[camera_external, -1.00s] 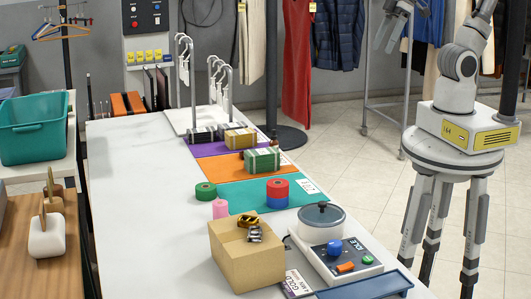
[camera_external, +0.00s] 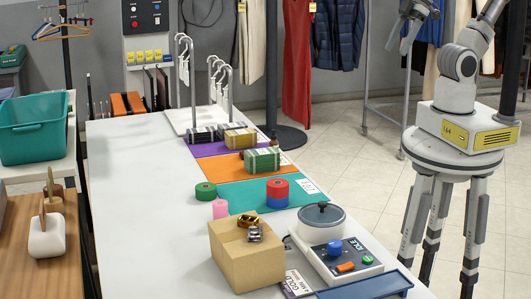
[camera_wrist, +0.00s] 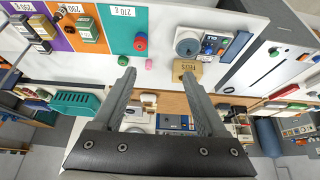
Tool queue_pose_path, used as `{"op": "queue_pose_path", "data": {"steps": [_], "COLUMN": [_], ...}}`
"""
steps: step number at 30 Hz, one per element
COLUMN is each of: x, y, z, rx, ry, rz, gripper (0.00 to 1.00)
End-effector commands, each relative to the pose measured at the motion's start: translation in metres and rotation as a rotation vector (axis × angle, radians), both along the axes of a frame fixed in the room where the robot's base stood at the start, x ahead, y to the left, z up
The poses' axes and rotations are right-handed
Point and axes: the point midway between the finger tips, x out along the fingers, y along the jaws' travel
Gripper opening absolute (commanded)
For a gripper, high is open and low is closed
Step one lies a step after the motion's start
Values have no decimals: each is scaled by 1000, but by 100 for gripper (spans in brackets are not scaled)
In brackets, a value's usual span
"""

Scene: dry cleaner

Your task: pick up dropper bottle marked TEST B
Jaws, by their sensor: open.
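My gripper (camera_external: 398,42) is open and empty, raised above the floor to the right of the long white table. Its two spread fingers also show in the wrist view (camera_wrist: 158,76), with nothing between them but the distant table scene. No bottle with a readable TEST B mark shows in either view.
The white table (camera_external: 140,210) bears purple, orange and teal mats (camera_external: 245,197), a cardboard box (camera_external: 247,262), a lidded pot on a control unit (camera_external: 321,226), a blue tray (camera_external: 370,288) and hook stands (camera_external: 228,85). The table's left part is clear.

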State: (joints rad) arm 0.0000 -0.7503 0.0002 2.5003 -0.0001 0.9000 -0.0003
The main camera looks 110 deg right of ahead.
Motion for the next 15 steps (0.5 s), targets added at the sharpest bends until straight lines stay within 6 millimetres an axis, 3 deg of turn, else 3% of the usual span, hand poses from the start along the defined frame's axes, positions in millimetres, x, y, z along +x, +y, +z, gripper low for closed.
{"op": "queue_pose_path", "data": {"steps": [1, 3, 11, 15], "x": [0, 0, 1, 15], "y": [0, 0, 0, 0], "z": [0, 0, 0, -11], "rx": [0, 0, 0, 24], "ry": [0, 0, 0, -14], "rz": [0, 0, -1, -24], "gripper": [64, 55, 55, 55]}}
